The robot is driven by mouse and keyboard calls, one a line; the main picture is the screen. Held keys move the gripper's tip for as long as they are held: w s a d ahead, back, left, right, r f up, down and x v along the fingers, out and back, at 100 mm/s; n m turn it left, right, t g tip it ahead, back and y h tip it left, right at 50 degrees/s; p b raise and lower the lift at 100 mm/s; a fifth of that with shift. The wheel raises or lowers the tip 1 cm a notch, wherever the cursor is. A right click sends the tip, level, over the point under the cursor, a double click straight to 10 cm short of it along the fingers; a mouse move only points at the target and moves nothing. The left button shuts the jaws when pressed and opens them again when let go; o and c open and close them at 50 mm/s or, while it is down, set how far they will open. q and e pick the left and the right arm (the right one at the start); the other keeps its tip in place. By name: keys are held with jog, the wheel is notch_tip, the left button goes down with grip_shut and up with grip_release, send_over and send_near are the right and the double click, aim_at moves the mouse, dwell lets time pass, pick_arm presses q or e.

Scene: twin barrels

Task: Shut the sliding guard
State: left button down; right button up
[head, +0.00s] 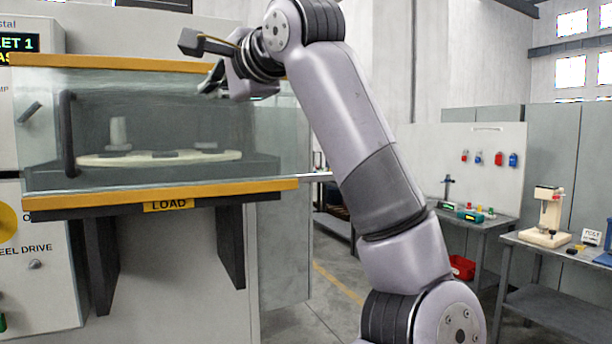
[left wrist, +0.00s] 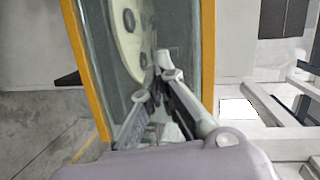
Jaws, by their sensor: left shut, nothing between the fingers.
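The sliding guard (head: 190,115) is a clear greenish panel between two yellow rails across the front of the machine's chamber. Its dark upright bar handle (head: 67,135) shows near the left end. Through the panel I see a pale round plate with a light post and dark pads. My left gripper (head: 208,82) is shut and empty, in front of the upper right part of the panel, well to the right of the handle. In the left wrist view the fingers (left wrist: 158,92) appear over the panel and rails; contact cannot be told. My right gripper is not in view.
The lower yellow rail (head: 200,188) sticks out above a LOAD label (head: 169,205) and dark brackets. A control cabinet (head: 35,270) stands at the left. Benches with tools (head: 545,220) and a red bin (head: 461,267) stand at the right. Some floor between is clear.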

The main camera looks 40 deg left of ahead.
pick_arm(q)
jog(key=w+d+f+y+p, duration=0.1)
jog(key=w+d+f, duration=0.2)
jog(key=w+f, duration=0.45)
jog(key=w+d+f+p, duration=0.2)
jog(key=w+d+f, duration=0.25)
jog(key=w, duration=0.65)
jog(key=w+d+f+y+p, duration=0.1)
jog(key=w+d+f, duration=0.1)
jog(key=w+f, duration=0.65)
jog(key=s+a+r+p, duration=0.1)
jog(key=a+p, duration=0.6)
jog(key=a, duration=0.4)
jog(key=shift+m+p, duration=0.35)
jog(key=shift+m, duration=0.05)
jog(key=shift+s+r, duration=0.1)
